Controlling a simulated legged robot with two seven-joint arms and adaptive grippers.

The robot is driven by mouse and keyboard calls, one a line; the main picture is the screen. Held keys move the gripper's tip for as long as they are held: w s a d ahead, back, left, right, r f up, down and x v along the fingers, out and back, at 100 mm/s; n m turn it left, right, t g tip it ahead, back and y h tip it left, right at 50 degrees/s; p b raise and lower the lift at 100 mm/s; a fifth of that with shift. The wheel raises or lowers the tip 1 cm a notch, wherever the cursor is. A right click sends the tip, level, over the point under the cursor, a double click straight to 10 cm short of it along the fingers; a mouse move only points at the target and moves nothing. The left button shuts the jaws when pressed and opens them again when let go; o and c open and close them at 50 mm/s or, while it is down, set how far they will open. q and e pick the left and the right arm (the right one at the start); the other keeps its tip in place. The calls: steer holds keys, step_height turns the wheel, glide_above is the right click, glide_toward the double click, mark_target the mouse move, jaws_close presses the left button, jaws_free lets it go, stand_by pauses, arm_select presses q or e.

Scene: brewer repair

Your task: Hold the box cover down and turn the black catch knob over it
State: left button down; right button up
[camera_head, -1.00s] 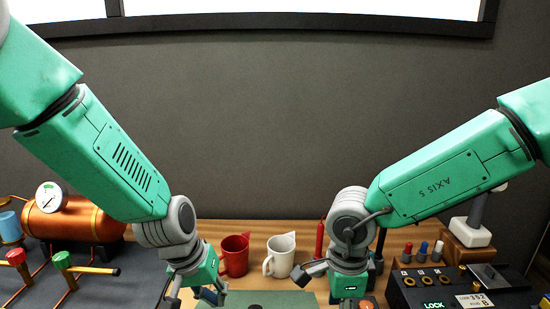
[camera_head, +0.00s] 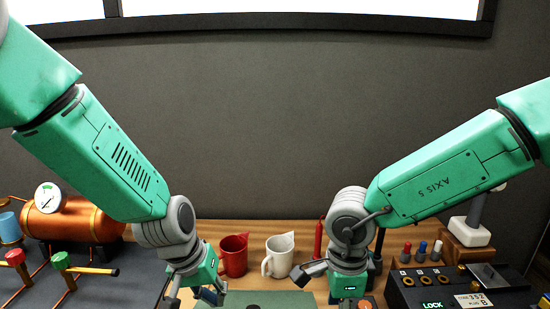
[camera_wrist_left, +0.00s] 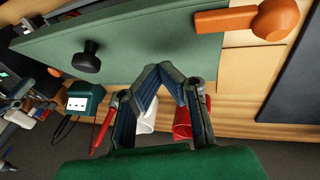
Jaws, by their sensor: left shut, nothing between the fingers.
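A green flat panel, which looks like the box cover (camera_head: 285,299), shows at the bottom edge of the head view and fills the upper left of the left wrist view (camera_wrist_left: 150,40). A black knob (camera_wrist_left: 88,57) stands on its face; its dark top (camera_head: 252,307) is cut off in the head view. My left gripper (camera_head: 210,294) is over the panel's left part; in the left wrist view its fingers (camera_wrist_left: 162,72) meet, shut and empty, apart from the knob. My right gripper (camera_head: 345,285) is right of the panel; its fingertips are hidden.
An orange lever (camera_wrist_left: 250,20) reaches over the panel's edge in the left wrist view. A red mug (camera_head: 234,256) and a white mug (camera_head: 279,256) stand behind. A copper tank (camera_head: 75,220) is left, a black lock box (camera_head: 435,285) right.

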arm_select(q)
steer(key=shift+d+f, duration=0.15)
steer(key=shift+f, duration=0.05)
arm_select(e)
steer(key=shift+d, duration=0.15)
arm_select(q)
steer(key=shift+f, duration=0.15)
steer(key=shift+a+f, duration=0.4)
steer(key=shift+f, duration=0.25)
arm_select(e)
steer(key=shift+a, duration=0.4)
arm_select(q)
steer(key=shift+d+f, duration=0.3)
steer(key=shift+f, duration=0.3)
arm_select(e)
steer(key=shift+d, duration=0.3)
arm_select(q)
steer(key=shift+a+f, duration=0.2)
steer(key=shift+f, duration=0.55)
arm_select(e)
steer(key=shift+a, duration=0.15)
arm_select(q)
steer(key=shift+f, duration=0.9)
steer(key=shift+d, duration=0.1)
arm_select(e)
steer(key=n, duration=0.6)
